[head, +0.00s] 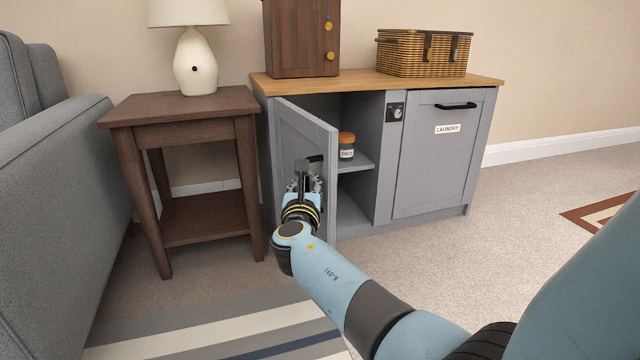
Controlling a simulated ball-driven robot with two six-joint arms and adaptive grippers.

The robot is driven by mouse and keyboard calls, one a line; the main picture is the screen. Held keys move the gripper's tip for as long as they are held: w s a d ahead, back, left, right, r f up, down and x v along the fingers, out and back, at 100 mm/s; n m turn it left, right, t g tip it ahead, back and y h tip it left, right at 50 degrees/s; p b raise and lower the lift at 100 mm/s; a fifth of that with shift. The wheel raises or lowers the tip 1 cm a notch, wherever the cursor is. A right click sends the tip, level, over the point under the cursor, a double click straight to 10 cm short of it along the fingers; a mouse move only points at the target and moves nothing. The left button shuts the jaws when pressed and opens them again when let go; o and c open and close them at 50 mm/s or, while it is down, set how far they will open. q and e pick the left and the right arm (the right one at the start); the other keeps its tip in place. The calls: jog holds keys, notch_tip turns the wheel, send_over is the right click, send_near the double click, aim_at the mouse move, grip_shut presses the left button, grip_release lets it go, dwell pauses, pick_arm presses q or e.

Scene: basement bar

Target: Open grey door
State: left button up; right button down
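The grey door (298,140) on the left side of a grey cabinet (383,110) stands partly open, swung out toward me on its left side. Its black handle (316,159) is near the door's free edge. My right gripper (307,174) is at the handle, in front of the door. The fingers overlap the handle, and I cannot tell whether they are closed around it. Inside the cabinet, a jar with an orange lid (346,146) stands on a shelf (356,162). My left gripper is not in view.
A dark wooden side table (180,108) with a lamp (195,62) stands close left of the open door, beside a grey sofa (60,190). The laundry door (440,160) is shut. Carpet in front of the cabinet at right is clear.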

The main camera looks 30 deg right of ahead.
jog(key=c, duration=2)
grip_release()
jog(key=shift+s+f, duration=0.15)
jog(key=shift+f, duration=0.15)
jog(key=o, duration=0.7)
jog(key=shift+r, duration=0.2)
jog(key=shift+c, duration=0.2)
notch_tip(320, 180, up, 10)
jog(key=shift+s+a, duration=0.1)
